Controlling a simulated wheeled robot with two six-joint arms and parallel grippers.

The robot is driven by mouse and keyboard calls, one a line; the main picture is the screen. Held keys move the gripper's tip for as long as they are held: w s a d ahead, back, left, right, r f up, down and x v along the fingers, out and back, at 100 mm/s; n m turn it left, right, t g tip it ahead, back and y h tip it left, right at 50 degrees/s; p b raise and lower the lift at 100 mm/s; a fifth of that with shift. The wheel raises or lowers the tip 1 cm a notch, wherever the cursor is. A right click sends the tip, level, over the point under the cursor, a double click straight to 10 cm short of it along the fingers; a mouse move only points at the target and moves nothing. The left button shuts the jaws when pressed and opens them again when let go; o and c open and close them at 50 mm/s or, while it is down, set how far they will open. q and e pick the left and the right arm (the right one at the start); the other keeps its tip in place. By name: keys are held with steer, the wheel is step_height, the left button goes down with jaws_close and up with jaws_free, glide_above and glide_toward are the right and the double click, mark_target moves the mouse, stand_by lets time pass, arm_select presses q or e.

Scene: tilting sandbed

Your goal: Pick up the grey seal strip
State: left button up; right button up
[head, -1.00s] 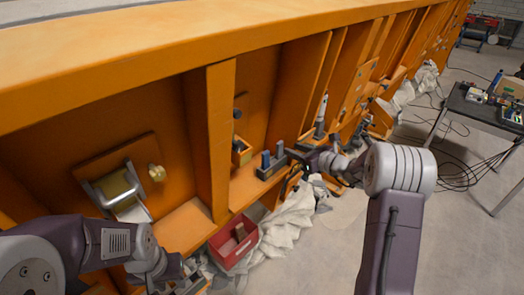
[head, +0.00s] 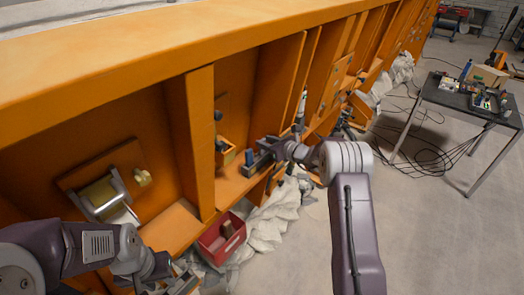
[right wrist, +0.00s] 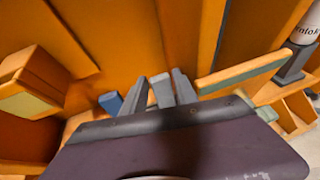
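In the head view a dark grey bar (head: 257,165) lies on an orange ledge, with a blue upright block (head: 249,157) at it; I cannot tell whether the bar is the grey seal strip or its holder. My right gripper (head: 275,150) is over the bar's right end and hides part of it. In the right wrist view its two grey fingers (right wrist: 160,93) stand apart, with a grey-blue upright piece (right wrist: 162,90) between them, nearer the right finger. The blue block (right wrist: 110,103) is left of the fingers. My left gripper (head: 172,272) is low at the left, its fingers unclear.
Orange ribs (head: 200,140) wall the bays on both sides. A red bin (head: 222,238) sits below, beside crumpled white cloth (head: 275,220). A metal roller (head: 100,197) is in the left bay. A white tube (right wrist: 306,28) stands at the right. A black table (head: 465,105) is far right.

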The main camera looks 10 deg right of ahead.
steer(key=shift+s+r, duration=0.15)
steer(key=shift+s, duration=0.05)
jaws_close()
steer(key=shift+w, duration=0.1)
